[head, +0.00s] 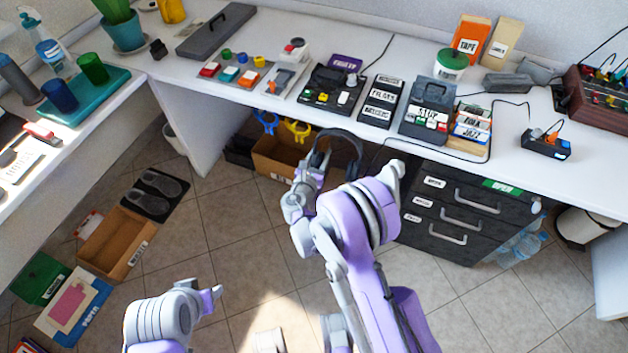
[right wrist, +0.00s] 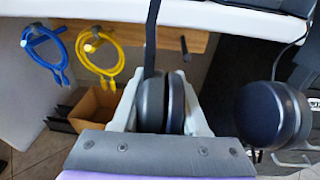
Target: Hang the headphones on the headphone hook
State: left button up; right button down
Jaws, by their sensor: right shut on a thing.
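The black headphones (head: 352,140) are up off the floor, at the front edge of the long white counter. My right gripper (head: 312,172) is shut on one ear cup; in the right wrist view the cup (right wrist: 152,103) sits between the pale fingers. The other ear cup (right wrist: 272,114) hangs free to the right, and the band runs up out of view. A wooden board (right wrist: 140,37) under the counter bears dark pegs; one bare peg (right wrist: 185,48) shows right of the band. I cannot tell which is the headphone hook. My left gripper (head: 212,300) is low at left, its jaws unclear.
A blue cable (right wrist: 57,58) and a yellow cable (right wrist: 100,62) hang left of the headphones. A cardboard box (head: 280,158) stands below. A dark drawer unit (head: 455,212) is to the right. The counter (head: 375,70) overhangs the board. The floor between is mostly clear.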

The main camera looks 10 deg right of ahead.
notch_tip(320, 180, down, 11)
jog(key=w+a+g+b, duration=0.1)
jog(key=w+b, duration=0.1)
jog(key=b, duration=0.1)
pick_arm(q)
jog(key=f, duration=0.5)
jog(key=shift+w+f+b, duration=0.25)
jog(key=shift+f+b, duration=0.05)
jog(key=shift+f, duration=0.1)
pick_arm(e)
jog(key=x, duration=1.1)
jog(key=shift+d+r+m+h, duration=0.25)
jog(key=shift+r+m+h, duration=0.05)
jog(key=shift+c, duration=1.8)
grip_release()
pick_arm(q)
jog(key=shift+s+r+p, duration=0.1)
jog(key=shift+r+p, duration=0.5)
jog(key=shift+r, duration=0.1)
pick_arm(e)
jog(key=v, duration=1.1)
jog(key=shift+r, duration=0.15)
